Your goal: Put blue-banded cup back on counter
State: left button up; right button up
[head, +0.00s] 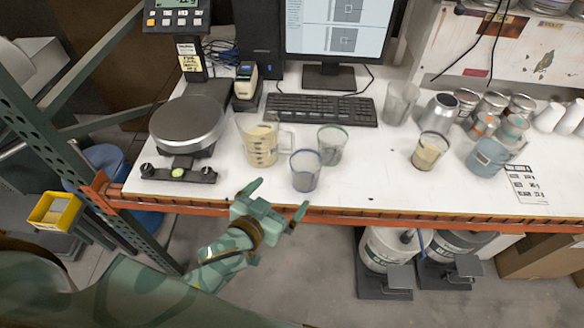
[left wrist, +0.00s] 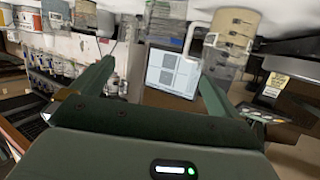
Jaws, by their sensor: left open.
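The blue-banded cup (head: 305,172), clear with a blue rim, stands upright on the white counter (head: 390,185) near its front edge. A green-rimmed cup (head: 332,147) stands just behind and right of it. My left gripper (head: 281,193) is open and empty at the counter's front edge, just below and left of the blue-banded cup and apart from it. In the left wrist view the open fingers (left wrist: 155,70) have nothing between them. Clear cups show at the top there, but I cannot tell which is blue-banded. My right gripper is out of view.
A jug with tan contents (head: 262,148) stands left of the cup. A round scale (head: 187,125) is further left, a keyboard (head: 320,109) behind. A cup with tan contents (head: 429,152) stands right. The orange rail (head: 350,216) runs along the front.

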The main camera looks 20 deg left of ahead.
aim_at(298, 175)
pick_arm(q)
jog(key=shift+n+g+y, duration=0.3)
jog(key=shift+n+y, duration=0.2)
jog(key=x, duration=0.3)
jog(key=b+x, duration=0.1)
jog(key=x, duration=0.3)
jog(key=f+x, duration=0.1)
jog(key=x, duration=0.3)
jog(key=shift+s+a, duration=0.15)
jog(key=shift+s, duration=0.1)
jog(key=shift+w+d+f, duration=0.2)
jog(key=shift+w+d, duration=0.05)
jog(key=shift+w, duration=0.4)
jog(key=b+x, duration=0.1)
jog(key=x, duration=0.2)
jog(key=shift+w+d, duration=0.15)
jog(key=shift+w, duration=0.25)
jog(key=shift+w+d+f, duration=0.1)
jog(key=shift+w+f, duration=0.1)
jog(key=shift+w, duration=0.3)
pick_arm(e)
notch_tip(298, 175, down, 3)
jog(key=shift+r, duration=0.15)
pick_arm(q)
jog(key=shift+s+r, duration=0.1)
jog(key=shift+c, duration=0.3)
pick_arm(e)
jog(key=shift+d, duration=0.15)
